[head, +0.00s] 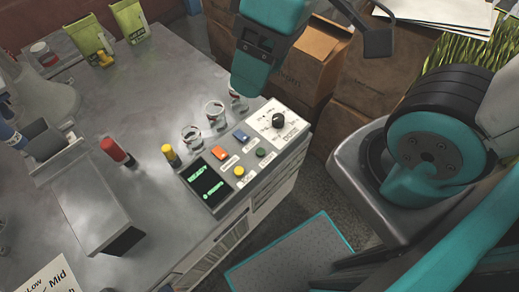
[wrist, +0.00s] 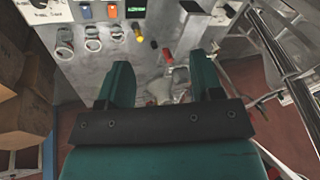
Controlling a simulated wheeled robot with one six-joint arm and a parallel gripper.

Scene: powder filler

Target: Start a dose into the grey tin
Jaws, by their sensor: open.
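The control panel (head: 245,155) sits at the bench's right edge. It has a dark display (head: 206,182) with green text, an orange switch (head: 219,153), a blue switch (head: 241,135), a yellow round button (head: 239,171), a green round button (head: 261,152) and a black knob (head: 278,120). My gripper (head: 252,82) hangs above the panel's far end, apart from it. In the wrist view my gripper (wrist: 161,72) is open and empty, with the panel beyond its fingers. A dark grey container (head: 45,142) stands at the left; I cannot tell if it is the grey tin.
Three glass jars (head: 215,113) line the panel's back side. A yellow-topped piece (head: 169,153) and a red-topped piece (head: 112,149) stand nearby. A metal box (head: 97,215) lies left of the panel. Green pouches (head: 88,35) stand far back. Cardboard boxes (head: 305,55) are beyond the bench.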

